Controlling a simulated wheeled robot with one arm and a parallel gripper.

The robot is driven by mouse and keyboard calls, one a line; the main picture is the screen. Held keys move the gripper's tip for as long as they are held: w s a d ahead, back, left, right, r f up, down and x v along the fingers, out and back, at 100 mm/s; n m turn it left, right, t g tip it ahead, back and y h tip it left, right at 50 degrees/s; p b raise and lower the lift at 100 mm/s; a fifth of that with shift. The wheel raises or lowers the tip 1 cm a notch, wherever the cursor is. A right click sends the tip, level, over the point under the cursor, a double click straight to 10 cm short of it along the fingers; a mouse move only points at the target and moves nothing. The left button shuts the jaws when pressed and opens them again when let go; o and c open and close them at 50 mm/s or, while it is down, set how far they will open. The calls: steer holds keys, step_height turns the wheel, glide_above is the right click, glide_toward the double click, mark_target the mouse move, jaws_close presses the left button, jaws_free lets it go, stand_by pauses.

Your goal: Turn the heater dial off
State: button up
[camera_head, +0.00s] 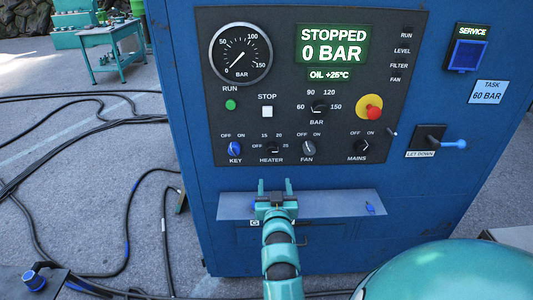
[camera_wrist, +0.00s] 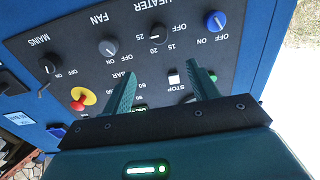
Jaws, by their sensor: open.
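The heater dial (camera_head: 271,147) is a small black knob low on the dark control panel, with OFF, 15, 20 and 25 marked around it. It also shows in the wrist view (camera_wrist: 158,33), near the top and seen upside down. I cannot tell for sure which mark its pointer is at. My gripper (camera_head: 275,184) is open and empty, below the heater dial in the head view, over the small shelf. In the wrist view its two fingers (camera_wrist: 161,63) reach toward the panel, with the heater dial beyond the gap between them and apart from both.
The blue key switch (camera_head: 235,148) and the fan dial (camera_head: 308,148) flank the heater dial closely. The mains dial (camera_head: 361,146), red stop button (camera_head: 369,107) and bar dial (camera_head: 319,108) are nearby. A shelf (camera_head: 340,203) juts out below the panel. The screen (camera_head: 333,45) reads STOPPED, 0 BAR.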

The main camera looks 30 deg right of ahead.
mark_target(272, 152)
steer(key=p+x, duration=0.1)
steer(key=x, duration=0.4)
steer(key=p+x, duration=0.2)
steer(key=x, duration=0.4)
steer(key=p+x, duration=0.1)
steer(key=x, duration=0.4)
steer(key=shift+w+d+f, duration=0.1)
steer(key=shift+d+f, duration=0.1)
steer(key=shift+f, duration=0.1)
steer(key=shift+w+d+f+p, duration=0.1)
steer(key=shift+w+d+p, duration=0.2)
steer(key=shift+w, duration=0.2)
steer(key=c, duration=1)
